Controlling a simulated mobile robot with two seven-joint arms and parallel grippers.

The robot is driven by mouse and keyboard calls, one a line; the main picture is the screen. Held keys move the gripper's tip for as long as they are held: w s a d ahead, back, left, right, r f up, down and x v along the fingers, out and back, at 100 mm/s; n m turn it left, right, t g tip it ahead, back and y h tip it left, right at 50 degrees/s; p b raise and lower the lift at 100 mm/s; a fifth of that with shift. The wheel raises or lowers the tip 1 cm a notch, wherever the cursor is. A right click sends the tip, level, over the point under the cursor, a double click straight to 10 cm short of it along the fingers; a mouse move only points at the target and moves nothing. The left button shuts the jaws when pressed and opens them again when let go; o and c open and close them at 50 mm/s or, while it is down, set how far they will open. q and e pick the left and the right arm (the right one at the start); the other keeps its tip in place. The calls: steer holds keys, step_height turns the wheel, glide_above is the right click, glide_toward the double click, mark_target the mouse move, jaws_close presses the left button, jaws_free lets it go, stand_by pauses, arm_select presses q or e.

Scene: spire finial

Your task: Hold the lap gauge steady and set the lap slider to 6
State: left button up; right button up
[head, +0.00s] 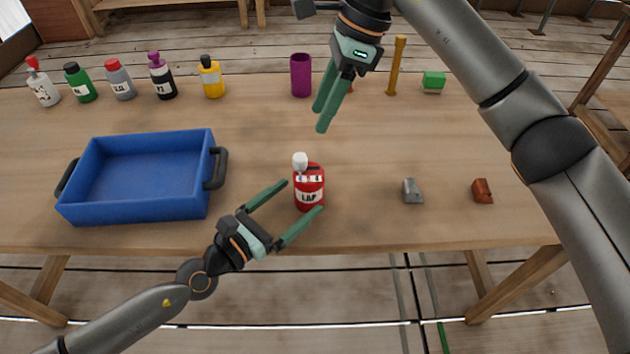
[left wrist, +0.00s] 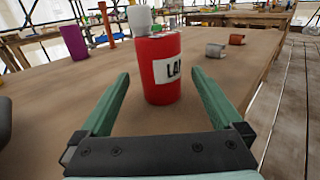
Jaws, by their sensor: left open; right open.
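The lap gauge (head: 309,194) is a red cylinder with a white "LAP" label, upright on the table near its front edge. A white knob (head: 300,160), which may be the lap slider, shows at its top; the scale is too small to read. My left gripper (head: 297,196) is open, with its fingers on either side of the gauge's near side. In the left wrist view the red gauge (left wrist: 162,88) stands between and just beyond the fingertips, not gripped. My right gripper (head: 322,118) is open and empty, above the table behind the gauge.
A blue tray (head: 140,216) with dark handles sits to the left. Several bottles (head: 120,92) line the back left. A purple cup (head: 301,76), a yellow post (head: 396,68) and a green block (head: 433,81) stand behind. A grey piece (head: 412,192) and a rust-coloured piece (head: 482,190) lie right.

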mark_target(319, 181)
arm_select(q)
steer(key=x, duration=0.7)
steer(key=shift+w+d, duration=0.15)
